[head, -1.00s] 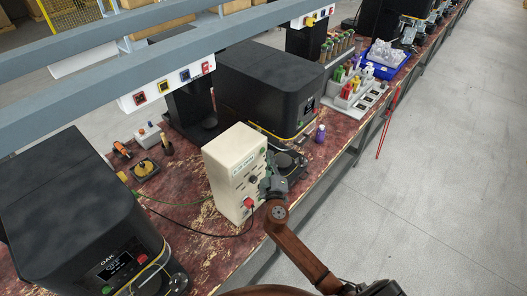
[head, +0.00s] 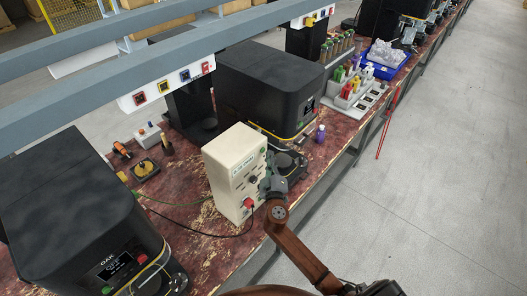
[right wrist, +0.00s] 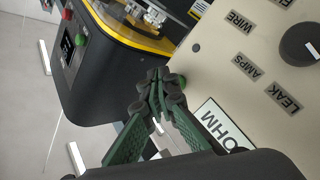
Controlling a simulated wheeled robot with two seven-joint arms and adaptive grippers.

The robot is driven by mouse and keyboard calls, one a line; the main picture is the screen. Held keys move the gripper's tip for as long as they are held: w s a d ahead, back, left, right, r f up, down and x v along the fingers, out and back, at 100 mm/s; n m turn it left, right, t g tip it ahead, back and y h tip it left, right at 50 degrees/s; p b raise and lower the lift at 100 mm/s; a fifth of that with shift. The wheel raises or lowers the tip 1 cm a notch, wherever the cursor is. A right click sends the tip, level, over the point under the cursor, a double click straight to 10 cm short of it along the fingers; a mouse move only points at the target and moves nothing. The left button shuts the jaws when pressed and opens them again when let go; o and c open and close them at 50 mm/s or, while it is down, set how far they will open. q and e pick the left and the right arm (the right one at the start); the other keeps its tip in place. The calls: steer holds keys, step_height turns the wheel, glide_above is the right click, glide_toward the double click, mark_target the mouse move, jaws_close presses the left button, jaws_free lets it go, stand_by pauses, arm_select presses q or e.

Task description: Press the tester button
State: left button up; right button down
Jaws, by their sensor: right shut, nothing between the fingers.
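The tester is a cream box (head: 226,158) standing upright on the worn red bench, with a black knob and a red plug on its front. In the right wrist view its panel (right wrist: 215,62) fills the right side, with labels, a dark knob (right wrist: 300,45) and a green button (right wrist: 182,79) partly hidden behind my fingertips. My right gripper (head: 268,185) is in front of the panel; in the right wrist view its green fingers (right wrist: 160,88) are shut and empty, with the tips at the green button. I cannot tell whether they touch it. My left gripper is not in view.
A black seamer (head: 265,85) stands right behind the tester, and another (head: 75,205) at the front left. A purple bottle (head: 320,133) stands near the bench edge. Cables lie left of the tester. The floor aisle (head: 440,170) at right is clear.

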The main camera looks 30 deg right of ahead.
steer(key=shift+w, duration=0.1)
steer(key=shift+w+a+b, duration=0.15)
steer(key=shift+w+b, duration=0.15)
steer(key=shift+w+a, duration=0.15)
steer(key=shift+w, duration=0.25)
stand_by(0.7)
steer(key=shift+s, duration=0.1)
steer(key=shift+s+d, duration=0.25)
steer(key=shift+s, duration=0.45)
steer(key=shift+s+d, duration=0.35)
steer(key=shift+s, duration=0.45)
steer(key=shift+s+d, duration=0.3)
steer(key=shift+s, duration=0.45)
steer(key=shift+s+d, duration=0.35)
steer(key=shift+s, duration=0.45)
